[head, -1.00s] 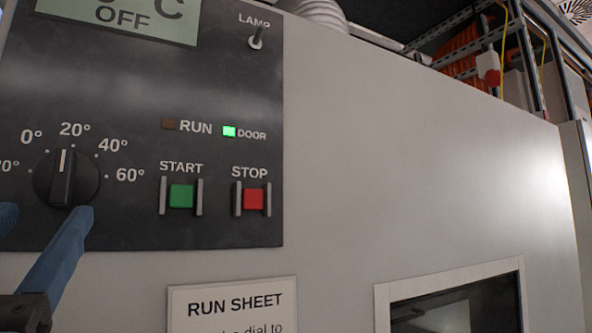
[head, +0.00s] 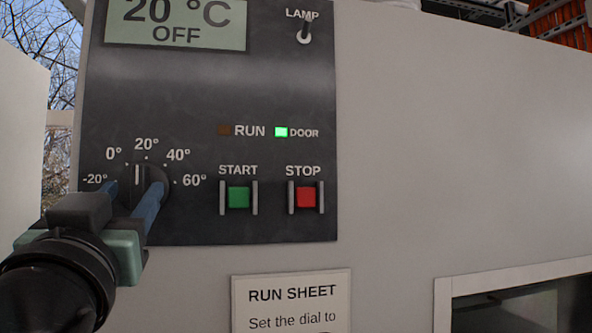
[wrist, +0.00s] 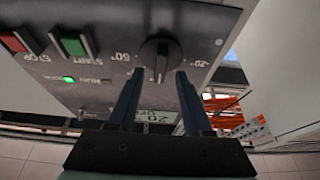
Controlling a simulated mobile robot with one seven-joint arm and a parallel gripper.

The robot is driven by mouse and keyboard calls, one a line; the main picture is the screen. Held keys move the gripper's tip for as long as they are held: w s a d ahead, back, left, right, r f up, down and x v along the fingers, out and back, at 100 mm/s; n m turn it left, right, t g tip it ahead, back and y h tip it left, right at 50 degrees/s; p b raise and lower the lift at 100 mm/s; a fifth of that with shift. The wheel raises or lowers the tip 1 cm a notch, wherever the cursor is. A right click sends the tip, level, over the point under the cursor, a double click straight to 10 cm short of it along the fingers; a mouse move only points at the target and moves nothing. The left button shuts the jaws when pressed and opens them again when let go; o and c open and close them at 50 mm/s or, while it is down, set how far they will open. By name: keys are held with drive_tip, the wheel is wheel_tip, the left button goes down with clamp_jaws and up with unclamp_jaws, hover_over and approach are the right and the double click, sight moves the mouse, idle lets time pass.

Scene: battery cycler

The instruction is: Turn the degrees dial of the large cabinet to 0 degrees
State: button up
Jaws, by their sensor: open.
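The degrees dial (head: 137,178) is a black round knob with a raised grip bar on the dark control panel. Its white mark points almost straight up, near 20°; the 0° label (head: 113,154) is up and left of it. The display (head: 176,23) reads 20 °C and OFF. My gripper (head: 135,190) is open, with one blue finger on each side of the knob's bar. In the wrist view the dial (wrist: 160,55) lies between and just beyond the fingertips (wrist: 158,75). I cannot tell whether the fingers touch it.
Right of the dial are the green START button (head: 239,197) and red STOP button (head: 305,197), each between guards. The DOOR light (head: 281,132) is lit green. A lamp switch (head: 304,32) is above and a run sheet (head: 291,300) below.

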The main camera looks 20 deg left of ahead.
drive_tip(key=shift+p+x, duration=0.3)
drive_tip(key=shift+x, duration=0.75)
clamp_jaws()
